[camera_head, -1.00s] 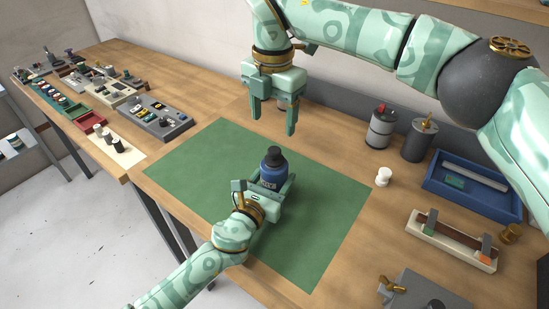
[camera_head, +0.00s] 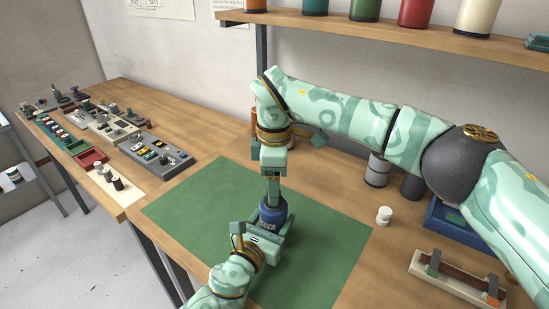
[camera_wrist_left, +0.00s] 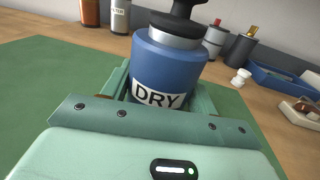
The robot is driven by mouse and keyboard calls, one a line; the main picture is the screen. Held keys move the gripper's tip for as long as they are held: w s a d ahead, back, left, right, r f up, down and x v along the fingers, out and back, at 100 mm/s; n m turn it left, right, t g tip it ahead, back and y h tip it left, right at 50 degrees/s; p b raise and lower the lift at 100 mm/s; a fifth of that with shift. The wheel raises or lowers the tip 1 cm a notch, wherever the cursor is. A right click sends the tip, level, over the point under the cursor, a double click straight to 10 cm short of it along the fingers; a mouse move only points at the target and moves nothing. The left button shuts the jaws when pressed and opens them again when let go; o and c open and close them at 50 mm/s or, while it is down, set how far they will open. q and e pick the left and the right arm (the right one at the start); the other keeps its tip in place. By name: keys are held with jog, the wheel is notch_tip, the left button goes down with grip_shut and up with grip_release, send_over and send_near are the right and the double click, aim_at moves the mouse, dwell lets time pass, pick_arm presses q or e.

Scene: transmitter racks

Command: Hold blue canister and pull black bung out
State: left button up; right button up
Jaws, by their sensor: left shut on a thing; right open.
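The blue canister (camera_head: 272,214) stands upright on the green mat; its white label reads "DRY" in the left wrist view (camera_wrist_left: 168,62). My left gripper (camera_head: 268,228) is shut around the canister from the near side. The black bung (camera_wrist_left: 178,24) sits in the canister's grey neck, its top cut off by the frame edge. My right gripper (camera_head: 273,192) points down directly over the canister and is open. Its fingers overlap edge-on in the head view and hide the bung there; I cannot tell whether they touch it.
A white knob-shaped piece (camera_head: 384,215), a blue tray (camera_head: 450,222) and a cream rack (camera_head: 450,277) stand right of the green mat (camera_head: 190,205). Trays of small parts lie at the far left. A shelf (camera_head: 400,38) with coloured containers runs above. The mat is otherwise clear.

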jog(key=shift+f, duration=1.65)
jog(key=c, duration=1.2)
jog(key=shift+r, duration=0.25)
jog(key=shift+r, duration=0.9)
jog(key=shift+r, duration=2)
pick_arm(q)
jog(key=o, duration=1.4)
